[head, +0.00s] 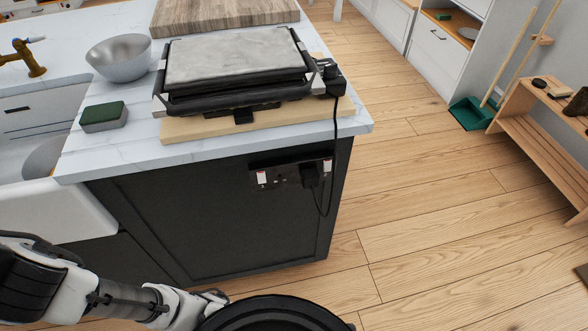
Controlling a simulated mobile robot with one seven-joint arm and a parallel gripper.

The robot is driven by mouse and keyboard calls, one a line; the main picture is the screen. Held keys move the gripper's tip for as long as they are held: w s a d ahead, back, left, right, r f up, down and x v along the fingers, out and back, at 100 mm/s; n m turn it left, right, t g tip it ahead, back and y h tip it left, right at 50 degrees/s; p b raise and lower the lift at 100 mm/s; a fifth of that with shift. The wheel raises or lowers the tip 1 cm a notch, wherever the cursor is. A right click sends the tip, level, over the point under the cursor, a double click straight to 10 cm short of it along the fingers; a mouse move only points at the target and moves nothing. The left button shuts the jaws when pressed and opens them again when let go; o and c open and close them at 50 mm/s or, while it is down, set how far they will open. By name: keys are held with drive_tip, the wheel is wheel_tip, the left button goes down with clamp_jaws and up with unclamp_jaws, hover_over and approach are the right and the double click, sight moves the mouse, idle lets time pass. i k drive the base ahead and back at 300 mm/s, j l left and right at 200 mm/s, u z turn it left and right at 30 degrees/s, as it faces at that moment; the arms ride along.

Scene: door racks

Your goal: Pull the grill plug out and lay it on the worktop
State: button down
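The grill plug (310,175) is black and sits in the right part of a dark double socket panel (280,181) on the island's dark side. Its black cord (335,135) hangs from the right end of the grill (235,62), loops below the socket and runs up to the plug. The worktop (80,145) is white marbled stone. My gripper (213,298) is low at the bottom, left of and well below the plug, apart from it. Its fingers are small and partly hidden, so I cannot tell their opening.
The grill stands on a wooden board (180,130). A green and grey sponge (103,117), a metal bowl (120,58) and another wooden board (220,12) are also on the worktop. A bare strip runs along its front edge. Open floor (420,210) lies right of the island.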

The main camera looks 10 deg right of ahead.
sight(311, 178)
drive_tip(key=u, duration=0.55)
drive_tip(key=k+l+u, duration=0.1)
drive_tip(key=l+u, duration=0.35)
drive_tip(key=k+l+u, duration=0.15)
drive_tip(key=l+u, duration=0.25)
drive_tip(key=k+l+u, duration=0.2)
drive_tip(key=l, duration=0.2)
drive_tip(key=k+l+u, duration=0.15)
drive_tip(key=k+l, duration=0.65)
drive_tip(key=l, duration=0.2)
drive_tip(key=u, duration=0.05)
